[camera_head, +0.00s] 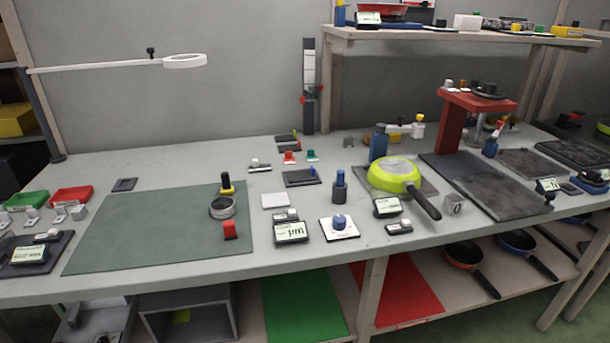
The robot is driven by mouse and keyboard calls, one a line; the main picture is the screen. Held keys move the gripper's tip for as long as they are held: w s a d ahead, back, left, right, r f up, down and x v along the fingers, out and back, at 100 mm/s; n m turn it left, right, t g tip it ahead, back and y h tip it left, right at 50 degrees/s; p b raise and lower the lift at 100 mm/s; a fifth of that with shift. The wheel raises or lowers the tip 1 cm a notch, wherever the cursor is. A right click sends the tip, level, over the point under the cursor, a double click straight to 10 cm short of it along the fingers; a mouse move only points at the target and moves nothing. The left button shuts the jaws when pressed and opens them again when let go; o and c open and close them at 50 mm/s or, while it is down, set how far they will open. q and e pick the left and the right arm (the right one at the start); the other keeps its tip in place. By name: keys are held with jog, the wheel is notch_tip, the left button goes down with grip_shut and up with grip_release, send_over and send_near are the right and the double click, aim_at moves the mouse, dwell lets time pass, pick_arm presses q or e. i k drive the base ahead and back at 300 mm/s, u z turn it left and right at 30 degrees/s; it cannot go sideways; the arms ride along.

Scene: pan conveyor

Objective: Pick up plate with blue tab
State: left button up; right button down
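A small dark plate (299,179) lies flat near the middle of the workbench. A small blue tab (313,170) stands up at its right edge. A white square plate (335,236) with a round blue knob (339,222) lies nearer the front edge. A blue-topped dark cylinder (340,185) stands right of the dark plate, apart from it. Neither of my grippers shows in the head view.
A yellow-green pan (395,175) sits on a grey pad, its handle toward the front right. A green mat (140,235) covers the left. A red stand (452,125) rises at right. A pale square (275,201) and display boxes (291,232) lie in front.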

aim_at(300, 177)
jog(key=z, duration=1.55)
jog(key=i, duration=1.05)
jog(key=u, duration=2.7)
